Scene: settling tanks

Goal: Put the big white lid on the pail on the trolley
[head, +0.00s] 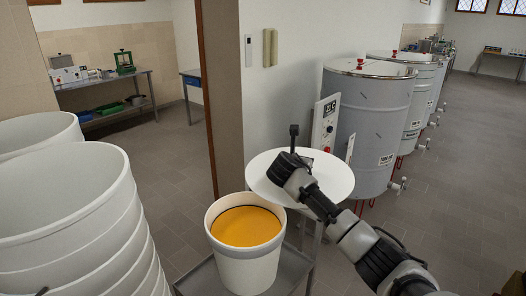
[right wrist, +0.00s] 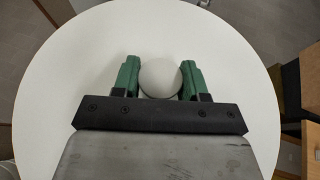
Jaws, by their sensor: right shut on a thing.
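The big white lid (head: 323,180) is a flat round disc in the head view, held up to the right of the pail and partly over its right rim. The white pail (head: 246,272) stands on the grey trolley (head: 291,263), open at the top, with orange-yellow content inside. In the right wrist view the lid (right wrist: 60,75) fills most of the picture. My right gripper (right wrist: 161,78) is shut on the lid's round white knob (right wrist: 160,77), with green fingers on both sides. In the head view my arm hides part of the lid. My left gripper is not in view.
Stacked white buckets (head: 65,205) stand at the left front. Steel tanks (head: 366,125) with taps stand in a row at the right. A brown door frame (head: 222,95) and wall are behind the trolley. The tiled floor at the right is clear.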

